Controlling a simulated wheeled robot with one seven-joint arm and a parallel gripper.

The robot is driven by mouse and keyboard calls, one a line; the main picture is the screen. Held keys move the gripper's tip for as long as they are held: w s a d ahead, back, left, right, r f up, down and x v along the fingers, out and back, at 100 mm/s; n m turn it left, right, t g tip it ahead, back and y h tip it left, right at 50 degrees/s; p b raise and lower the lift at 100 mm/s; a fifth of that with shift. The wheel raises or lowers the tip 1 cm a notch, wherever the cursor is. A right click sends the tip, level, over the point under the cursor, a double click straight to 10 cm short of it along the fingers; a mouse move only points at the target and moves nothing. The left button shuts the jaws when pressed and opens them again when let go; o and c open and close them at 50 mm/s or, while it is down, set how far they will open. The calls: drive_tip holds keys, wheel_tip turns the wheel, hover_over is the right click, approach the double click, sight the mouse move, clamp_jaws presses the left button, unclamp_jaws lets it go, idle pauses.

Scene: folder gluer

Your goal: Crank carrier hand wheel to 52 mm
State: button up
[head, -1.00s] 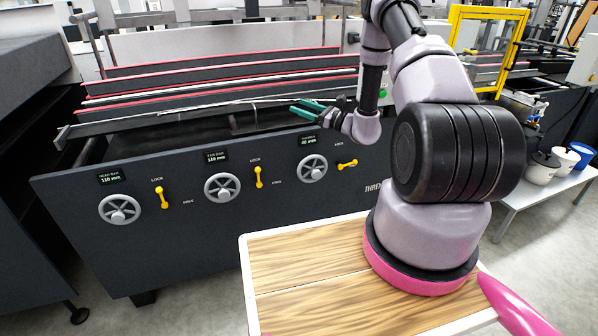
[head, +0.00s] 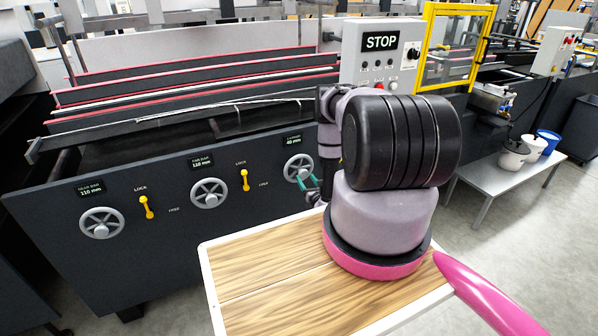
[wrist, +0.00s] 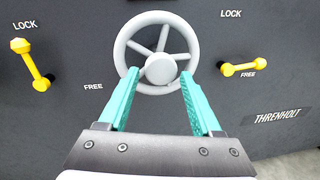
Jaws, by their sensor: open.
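The carrier hand wheel (head: 298,168) is the rightmost grey spoked wheel on the dark machine front. Its display (head: 292,140) above seems to read 40 mm. In the wrist view the wheel (wrist: 133,32) is at top centre with its round hub (wrist: 160,68). My gripper (wrist: 159,76) is open, its teal fingers on either side of the hub, over the lower rim; contact cannot be told. In the head view my gripper (head: 309,184) is at the wheel's lower right, partly hidden by my arm. The carrier's yellow lock lever (wrist: 243,68) lies nearly level, beside FREE.
Two other hand wheels (head: 101,222) (head: 209,192) sit to the left, each with a yellow lever (head: 146,207) (head: 245,180) tilted up toward LOCK. A STOP control box (head: 380,50) stands above. A white table (head: 480,180) with pots is at the right.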

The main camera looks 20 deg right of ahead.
sight(300, 170)
drive_tip(key=w, duration=0.7)
drive_tip(key=shift+w+d, duration=0.1)
drive_tip(key=shift+d, duration=0.2)
clamp_jaws()
